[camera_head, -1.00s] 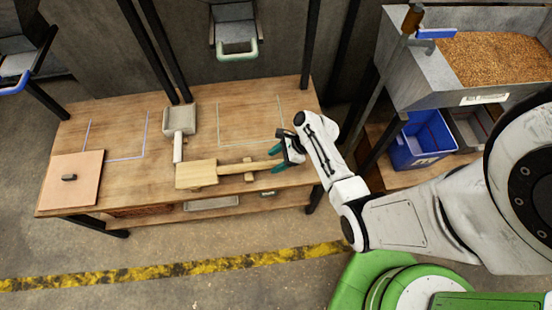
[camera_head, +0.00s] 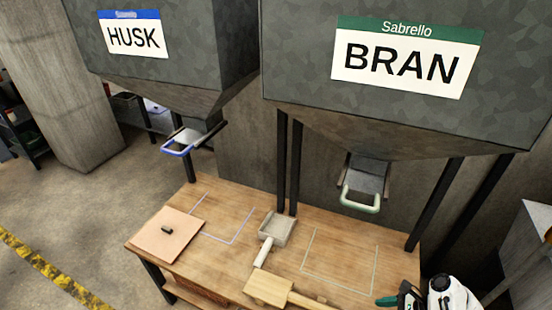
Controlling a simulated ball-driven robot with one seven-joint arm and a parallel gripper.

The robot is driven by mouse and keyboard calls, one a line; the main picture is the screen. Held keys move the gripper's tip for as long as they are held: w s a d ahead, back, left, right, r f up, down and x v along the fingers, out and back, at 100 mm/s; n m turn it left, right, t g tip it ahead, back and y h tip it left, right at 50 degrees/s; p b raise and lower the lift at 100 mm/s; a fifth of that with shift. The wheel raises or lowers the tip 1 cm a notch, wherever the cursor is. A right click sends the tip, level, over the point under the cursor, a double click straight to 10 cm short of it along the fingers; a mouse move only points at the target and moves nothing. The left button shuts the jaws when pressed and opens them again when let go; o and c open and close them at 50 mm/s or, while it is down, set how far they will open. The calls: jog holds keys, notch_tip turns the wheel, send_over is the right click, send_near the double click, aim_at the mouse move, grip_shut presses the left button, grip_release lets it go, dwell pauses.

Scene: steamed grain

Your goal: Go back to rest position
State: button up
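My gripper (camera_head: 398,300) is at the bottom edge of the head view, right of centre, beside the front right part of the wooden table (camera_head: 205,270). Its teal fingertips are partly cut off by the frame, so I cannot tell whether it is open or shut. A wooden mallet (camera_head: 268,290) lies on the table to its left. The mallet's handle runs toward my gripper and leaves the frame at the bottom. A gap shows between the visible handle and my gripper.
A grey scoop (camera_head: 277,228) and a pinkish board with a dark knob (camera_head: 160,238) lie on the table. Outlined squares there are empty. The HUSK hopper (camera_head: 180,65) and BRAN hopper (camera_head: 330,105) hang above, with a blue handle (camera_head: 178,150) and a green handle (camera_head: 358,205). Black posts stand behind.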

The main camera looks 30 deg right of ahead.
jog(key=shift+a+n, duration=0.3)
jog(key=s+a+r+n+g+h, duration=0.2)
jog(key=a+r+n, duration=0.3)
jog(key=n, duration=0.8)
jog(key=s+a+r+n+g+h, duration=0.3)
jog(key=s+a+r+n, duration=0.2)
jog(key=a+n, duration=0.5)
jog(key=r+n, duration=0.1)
jog(key=n, duration=0.2)
jog(key=shift+s+g, duration=0.25)
jog(key=shift+g, duration=0.05)
jog(key=shift+s+a+r+n, duration=0.25)
jog(key=shift+r+n, duration=0.15)
jog(key=shift+n, duration=0.2)
